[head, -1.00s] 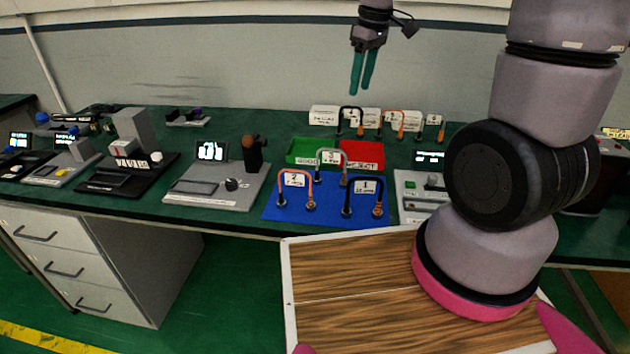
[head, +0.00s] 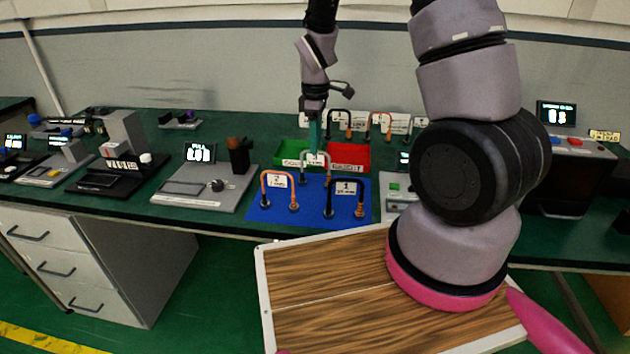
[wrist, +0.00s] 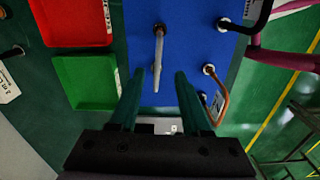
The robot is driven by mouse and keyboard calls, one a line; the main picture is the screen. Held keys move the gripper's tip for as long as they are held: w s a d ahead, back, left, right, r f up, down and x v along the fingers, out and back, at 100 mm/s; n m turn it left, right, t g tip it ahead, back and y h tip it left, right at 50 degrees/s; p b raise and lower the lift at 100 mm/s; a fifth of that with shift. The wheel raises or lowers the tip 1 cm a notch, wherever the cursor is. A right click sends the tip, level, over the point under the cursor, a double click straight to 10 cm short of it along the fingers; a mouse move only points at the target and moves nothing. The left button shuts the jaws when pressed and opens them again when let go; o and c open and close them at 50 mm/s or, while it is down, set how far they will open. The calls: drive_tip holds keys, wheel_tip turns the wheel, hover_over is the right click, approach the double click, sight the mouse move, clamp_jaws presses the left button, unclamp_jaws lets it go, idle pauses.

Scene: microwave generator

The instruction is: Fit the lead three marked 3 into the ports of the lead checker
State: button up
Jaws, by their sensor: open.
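Lead three (head: 303,172) is a grey arched lead with a white tag, standing at the back of the blue mat (head: 318,213). It shows as a thin grey bar in the wrist view (wrist: 158,52). My gripper (head: 314,148) is open and points down at its arch. In the wrist view the lead lies in line with the gap between my fingertips (wrist: 159,74). I cannot tell the height left between them. A grey device with a green button (head: 394,187) stands right of the mat, partly behind my arm; I cannot confirm that it is the lead checker.
Orange lead 2 (head: 264,187) and black lead 1 (head: 329,198) stand in front of lead three. Behind are the green bin (head: 288,150) and red bin (head: 352,154), then a row of labelled leads. A pull tester (head: 200,190) stands left of the mat.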

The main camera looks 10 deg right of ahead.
drive_tip(key=f, duration=0.3)
drive_tip(key=shift+w+f, duration=0.2)
drive_tip(key=shift+f, duration=0.2)
clamp_jaws()
idle(1.1)
